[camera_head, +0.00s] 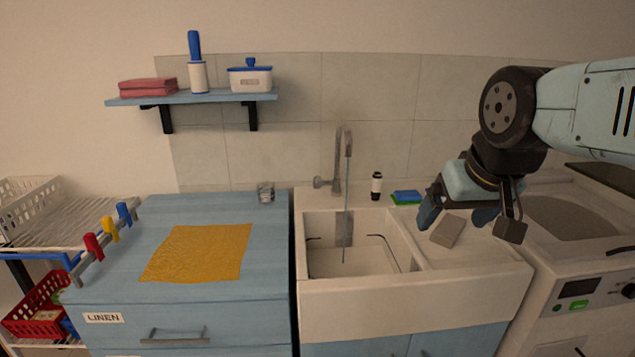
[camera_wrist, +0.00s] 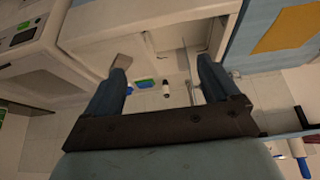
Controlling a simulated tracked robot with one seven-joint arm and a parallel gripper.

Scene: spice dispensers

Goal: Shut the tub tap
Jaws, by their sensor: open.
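The grey tap (camera_head: 341,160) stands upright at the back of the white tub (camera_head: 345,293), with a knob-like handle (camera_head: 320,183) on its left side. A thin bluish stream (camera_head: 346,215) runs from its spout into the basin. My gripper (camera_head: 457,217) is open and empty above the drainboard, to the right of the tap and apart from it. In the wrist view my gripper (camera_wrist: 163,65) spreads its two fingers with nothing between them. The tub basin (camera_wrist: 180,38) also shows there; the tap is small and partly hidden beside a finger.
A grey block (camera_head: 446,231) lies on the drainboard near my gripper. A dark-capped bottle (camera_head: 376,186) and a blue-green sponge (camera_head: 407,197) stand along the back ledge. A glass (camera_head: 265,192) and yellow cloth (camera_head: 197,253) are on the left cabinet. A shelf (camera_head: 190,97) hangs above.

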